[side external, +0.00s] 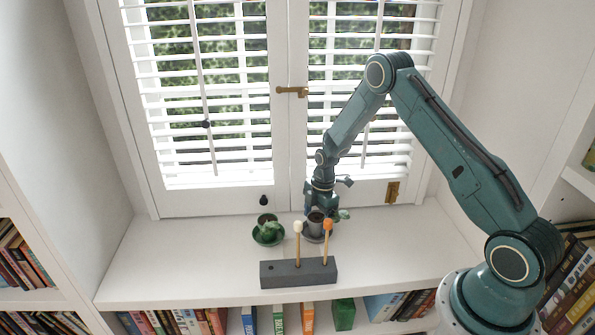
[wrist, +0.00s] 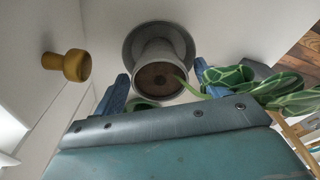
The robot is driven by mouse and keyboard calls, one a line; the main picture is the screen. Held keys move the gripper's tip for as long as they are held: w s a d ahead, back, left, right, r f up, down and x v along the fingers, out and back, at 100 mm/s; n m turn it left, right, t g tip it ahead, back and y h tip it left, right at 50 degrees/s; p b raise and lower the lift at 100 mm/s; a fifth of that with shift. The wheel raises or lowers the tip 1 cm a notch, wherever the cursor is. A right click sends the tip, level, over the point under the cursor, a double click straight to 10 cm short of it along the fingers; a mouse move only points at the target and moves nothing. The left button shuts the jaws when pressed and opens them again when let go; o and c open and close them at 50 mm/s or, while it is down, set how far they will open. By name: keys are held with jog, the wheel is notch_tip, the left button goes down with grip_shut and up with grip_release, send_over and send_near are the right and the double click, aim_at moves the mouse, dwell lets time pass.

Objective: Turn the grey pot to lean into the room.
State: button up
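The grey pot (side external: 315,220) stands upright on a grey saucer (side external: 312,238) on the white sill. Its green plant (side external: 342,215) leans to the right, along the window. In the wrist view the grey pot (wrist: 160,52) shows its dark soil, and its striped leaves (wrist: 245,78) spread to the right. My gripper (side external: 318,207) is just above the pot. In the wrist view my gripper (wrist: 161,75) has its two blue fingers well apart, one on either side of the pot's rim, with gaps visible. The side view partly hides the fingers.
A green pot (side external: 266,221) on a green saucer (side external: 268,238) stands left of the grey pot. A dark grey block (side external: 298,275) with two upright sticks stands in front. Shuttered windows are behind. A mustard knob-like thing (wrist: 72,66) shows in the wrist view. The left sill is clear.

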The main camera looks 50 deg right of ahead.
jog(key=shift+r, duration=0.1)
dwell(0.3)
notch_tip(320, 180, up, 14)
jog(key=d, duration=0.1)
jog(key=shift+s+d+f, duration=0.25)
jog(key=shift+d, duration=0.05)
dwell(0.3)
